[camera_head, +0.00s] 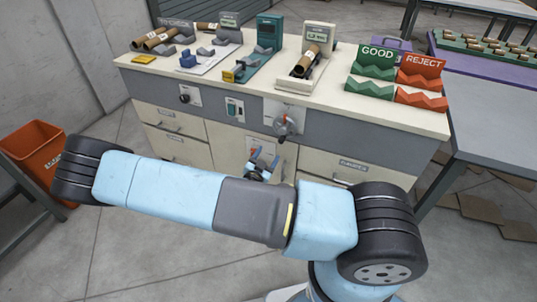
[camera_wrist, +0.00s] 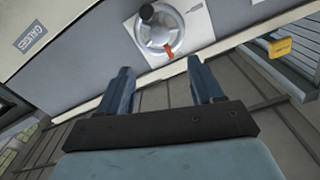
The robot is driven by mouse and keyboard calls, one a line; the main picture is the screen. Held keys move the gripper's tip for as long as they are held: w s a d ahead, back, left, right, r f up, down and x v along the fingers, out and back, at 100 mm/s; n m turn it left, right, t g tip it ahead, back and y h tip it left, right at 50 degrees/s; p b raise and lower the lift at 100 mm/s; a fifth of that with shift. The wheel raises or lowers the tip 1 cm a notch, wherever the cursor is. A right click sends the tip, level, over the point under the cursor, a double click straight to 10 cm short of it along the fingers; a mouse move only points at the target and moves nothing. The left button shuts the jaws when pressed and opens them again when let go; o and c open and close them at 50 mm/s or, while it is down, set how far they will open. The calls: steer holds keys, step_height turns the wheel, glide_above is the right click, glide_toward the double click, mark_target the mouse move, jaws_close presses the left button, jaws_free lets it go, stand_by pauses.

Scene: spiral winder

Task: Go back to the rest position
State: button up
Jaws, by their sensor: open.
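My gripper (camera_head: 262,162) is in front of the cabinet's lower drawers in the head view, partly behind my own arm. In the wrist view its two blue fingers (camera_wrist: 160,73) stand wide apart, with nothing between them. A round silver knob (camera_wrist: 158,35) with a black handle and an orange pointer lies ahead of the fingertips, apart from them. The same knob (camera_head: 286,123) shows on the cabinet's grey front panel in the head view, above my gripper.
The bench top (camera_head: 345,101) carries brown tubes, a scale (camera_head: 314,50), a teal device (camera_head: 269,33), a green GOOD rack (camera_head: 375,72) and a red REJECT rack (camera_head: 421,80). An orange bin (camera_head: 35,155) stands at left. A grey table (camera_head: 500,125) adjoins at right.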

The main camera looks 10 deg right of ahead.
stand_by(0.4)
steer(key=s+d+r+m+g, duration=0.3)
steer(key=r+m+g, duration=0.3)
steer(key=m, duration=0.6)
steer(key=s+d+r+m+g+y, duration=0.1)
steer(key=s+d+r+m+g, duration=0.25)
steer(key=r+m, duration=0.7)
steer(key=s+d+r+m+g, duration=0.2)
steer(key=r+m+g, duration=0.3)
steer(key=m, duration=0.9)
steer(key=s+r+m+t+y, duration=0.2)
steer(key=s+r+m+y, duration=0.2)
steer(key=s+r+m, duration=0.4)
steer(key=s+a+r+m+t+y, duration=0.1)
steer(key=s+r+m+t+y, duration=0.2)
steer(key=r+m, duration=1.3)
steer(key=shift+s+m+y, duration=0.45)
steer(key=shift+s+y, duration=0.85)
steer(key=shift+s, duration=1.6)
steer(key=shift+r+t, duration=0.1)
steer(key=shift+t, duration=0.15)
steer(key=shift+c, duration=0.2)
